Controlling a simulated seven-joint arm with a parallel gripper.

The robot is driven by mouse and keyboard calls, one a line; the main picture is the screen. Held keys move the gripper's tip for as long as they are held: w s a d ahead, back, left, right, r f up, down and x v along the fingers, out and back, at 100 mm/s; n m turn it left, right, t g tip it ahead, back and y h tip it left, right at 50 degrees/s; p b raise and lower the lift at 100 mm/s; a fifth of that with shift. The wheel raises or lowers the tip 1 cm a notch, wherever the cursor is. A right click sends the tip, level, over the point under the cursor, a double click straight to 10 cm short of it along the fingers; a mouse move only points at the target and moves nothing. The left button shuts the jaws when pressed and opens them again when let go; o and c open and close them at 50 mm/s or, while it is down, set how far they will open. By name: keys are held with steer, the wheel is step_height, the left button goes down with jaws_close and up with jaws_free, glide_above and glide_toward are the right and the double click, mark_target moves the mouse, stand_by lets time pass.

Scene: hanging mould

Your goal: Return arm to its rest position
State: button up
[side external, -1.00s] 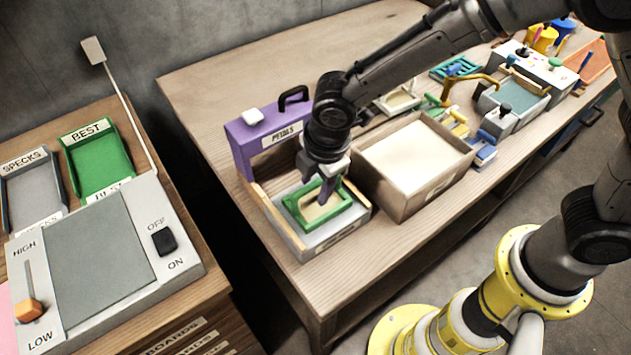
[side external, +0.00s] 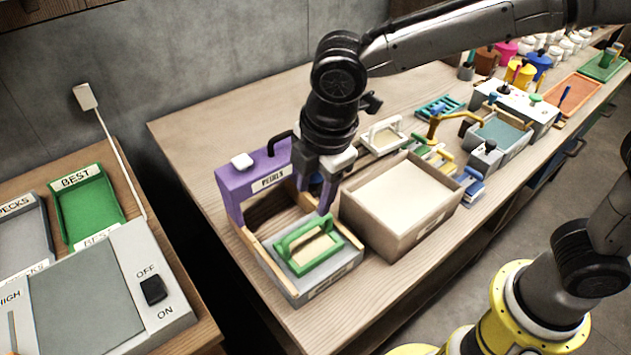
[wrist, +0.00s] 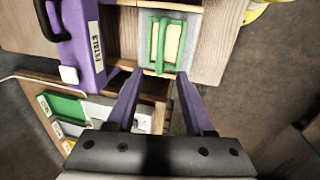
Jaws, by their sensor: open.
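My gripper (side external: 318,203) is open and empty, with purple fingers pointing down. It is above and behind a green-framed mould with a handle (side external: 307,244). The mould sits on a grey block in the wooden-railed station on the bench, apart from the fingers. In the wrist view the green mould (wrist: 168,44) lies beyond the fingertips, and my open gripper (wrist: 158,74) has nothing between its fingers. My arm reaches in from the upper right.
A purple PETALS frame (side external: 258,180) with a black handle stands close left of my gripper. A cardboard-coloured box (side external: 392,215) stands to the right. Small tools and containers fill the bench further right. A grey switch panel (side external: 85,290) and green BEST tray (side external: 85,208) are at left.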

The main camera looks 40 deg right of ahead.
steer(key=s+d+r+m+t, duration=0.1)
steer(key=d+r+m, duration=0.2)
steer(key=d+r, duration=0.35)
steer(key=s+d+r+m+t, duration=0.15)
steer(key=d+r, duration=0.25)
steer(key=d, duration=0.5)
steer(key=s+d+f+m, duration=0.2)
steer(key=s+d+m, duration=0.2)
steer(key=s+m, duration=0.2)
steer(key=s+d+f+m, duration=0.3)
steer(key=s+d+m, duration=0.1)
steer(key=s+m, duration=0.3)
steer(key=shift+s+d+f+t, duration=0.2)
steer(key=shift+s+t, duration=0.25)
steer(key=shift+s, duration=0.4)
